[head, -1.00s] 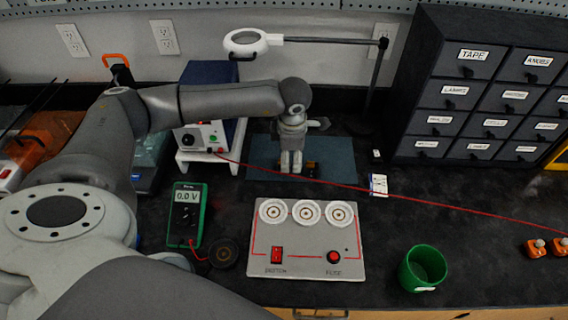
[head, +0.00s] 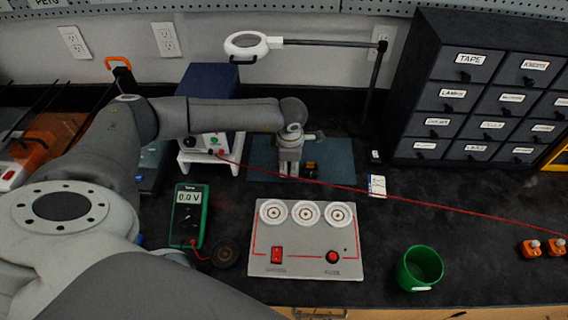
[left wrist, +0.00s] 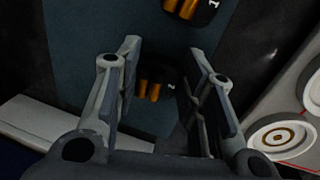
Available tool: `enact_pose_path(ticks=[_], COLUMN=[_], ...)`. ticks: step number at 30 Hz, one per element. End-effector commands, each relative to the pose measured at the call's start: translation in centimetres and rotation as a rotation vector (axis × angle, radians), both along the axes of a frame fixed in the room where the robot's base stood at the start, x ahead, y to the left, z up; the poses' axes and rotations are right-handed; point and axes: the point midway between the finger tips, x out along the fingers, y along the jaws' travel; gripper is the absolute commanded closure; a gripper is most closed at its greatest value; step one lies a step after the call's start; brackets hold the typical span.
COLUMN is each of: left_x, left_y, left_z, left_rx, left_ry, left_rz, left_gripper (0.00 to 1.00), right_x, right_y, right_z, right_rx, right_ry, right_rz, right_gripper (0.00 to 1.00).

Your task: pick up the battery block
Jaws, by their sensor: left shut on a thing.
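A battery block (left wrist: 157,82), dark with copper-orange cells and a white mark, sits between the fingers of my left gripper (left wrist: 168,72) in the left wrist view. The left gripper (head: 289,169) is shut on it, low over the blue-grey mat (head: 340,160); the fingers hide the held block in the head view. A second similar block (left wrist: 192,8), marked 1, lies on the mat at the top of the left wrist view. It shows as a small dark and orange block (head: 310,168) just right of the gripper in the head view. My right gripper is out of view.
A grey panel (head: 305,262) with three round sockets stands in front of the mat. A green multimeter (head: 188,215) is left of it and a green cup (head: 420,268) right. A red wire (head: 410,197) crosses the bench. A drawer cabinet (head: 435,104) stands back right.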

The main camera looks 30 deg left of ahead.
Motion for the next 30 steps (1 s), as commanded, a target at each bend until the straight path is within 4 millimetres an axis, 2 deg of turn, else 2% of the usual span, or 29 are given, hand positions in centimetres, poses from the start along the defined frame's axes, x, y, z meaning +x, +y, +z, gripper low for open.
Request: enact_pose_path(ticks=[11, 14, 18, 22, 27, 30], left_x=[0.0, 0.1, 0.1, -1.0, -2.9, -4.4], left_y=[0.0, 0.0, 0.0, -1.9, -4.7, -7.0], left_z=[0.4, 1.3, 3.3, 5.4, 9.3, 10.1], left_rx=[0.000, 0.000, 0.001, -0.001, -0.001, -0.001], left_ry=[-0.001, -0.004, -0.004, -0.006, -0.007, -0.004], left_rz=[0.000, 0.001, 0.000, -0.006, -0.007, -0.008], left_gripper=[0.88, 0.88, 0.88, 0.88, 0.88, 0.88], right_x=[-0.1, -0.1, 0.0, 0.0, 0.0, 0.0], right_y=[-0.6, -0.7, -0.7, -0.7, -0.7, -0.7], right_z=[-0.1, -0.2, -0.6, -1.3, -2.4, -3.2], right_rx=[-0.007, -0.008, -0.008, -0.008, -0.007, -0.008], right_ry=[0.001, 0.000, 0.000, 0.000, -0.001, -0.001], right_rz=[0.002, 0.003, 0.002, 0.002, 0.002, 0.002], right_gripper=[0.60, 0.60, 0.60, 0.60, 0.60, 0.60])
